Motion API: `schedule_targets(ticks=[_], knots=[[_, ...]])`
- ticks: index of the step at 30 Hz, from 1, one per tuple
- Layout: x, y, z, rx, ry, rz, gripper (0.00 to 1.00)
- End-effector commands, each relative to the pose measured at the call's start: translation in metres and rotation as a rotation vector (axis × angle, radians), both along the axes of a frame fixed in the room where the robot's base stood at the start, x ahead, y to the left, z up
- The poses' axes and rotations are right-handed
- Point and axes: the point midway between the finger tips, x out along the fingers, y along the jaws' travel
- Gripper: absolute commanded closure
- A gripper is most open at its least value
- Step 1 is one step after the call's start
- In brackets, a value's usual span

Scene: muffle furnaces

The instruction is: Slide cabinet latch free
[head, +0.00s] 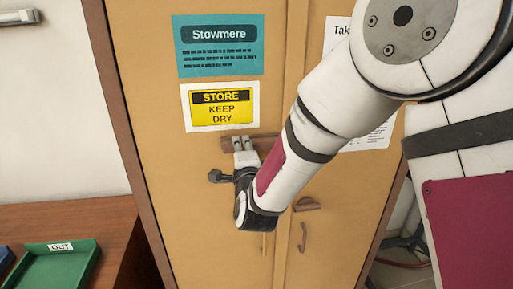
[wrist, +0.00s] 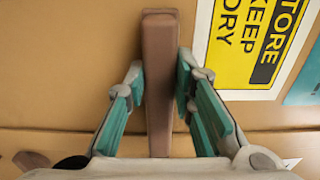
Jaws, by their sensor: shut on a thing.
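The cabinet latch is a reddish-brown bar (head: 267,142) lying across the tan cabinet doors (head: 165,160), just below the yellow STORE KEEP DRY sign. In the wrist view the bar (wrist: 160,85) runs up the middle of the picture, between my two teal-padded fingers. My gripper (head: 238,141) is shut on this bar, one finger on each side; it also shows in the wrist view (wrist: 161,76). The fingers and wrist hide part of the bar in the head view.
A yellow STORE sign (head: 222,107) and a teal Stowmere sign (head: 218,46) are on the left door. Brown fittings (head: 306,204) sit lower on the right door. A green OUT tray (head: 58,266) stands on the brown table (head: 95,215) at left. My arm covers part of the right door.

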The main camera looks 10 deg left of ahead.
Motion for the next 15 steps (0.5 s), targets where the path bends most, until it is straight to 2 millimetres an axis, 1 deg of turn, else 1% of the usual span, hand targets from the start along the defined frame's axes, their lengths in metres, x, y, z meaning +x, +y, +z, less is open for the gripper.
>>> schedule_targets(ticks=[1, 8, 9, 11, 15], knots=[[-0.0014, 0.0042, 0.0001, 0.001, 0.000, 0.006, 1.00], [-0.0020, 0.0055, 0.0001, 0.001, 0.000, 0.009, 1.00], [-0.0021, 0.0056, 0.0001, 0.001, 0.000, 0.010, 0.70], [-0.0021, 0.0054, 0.0001, 0.001, 0.000, 0.009, 0.57], [-0.0016, 0.0041, 0.0000, 0.001, 0.000, 0.007, 0.57]])
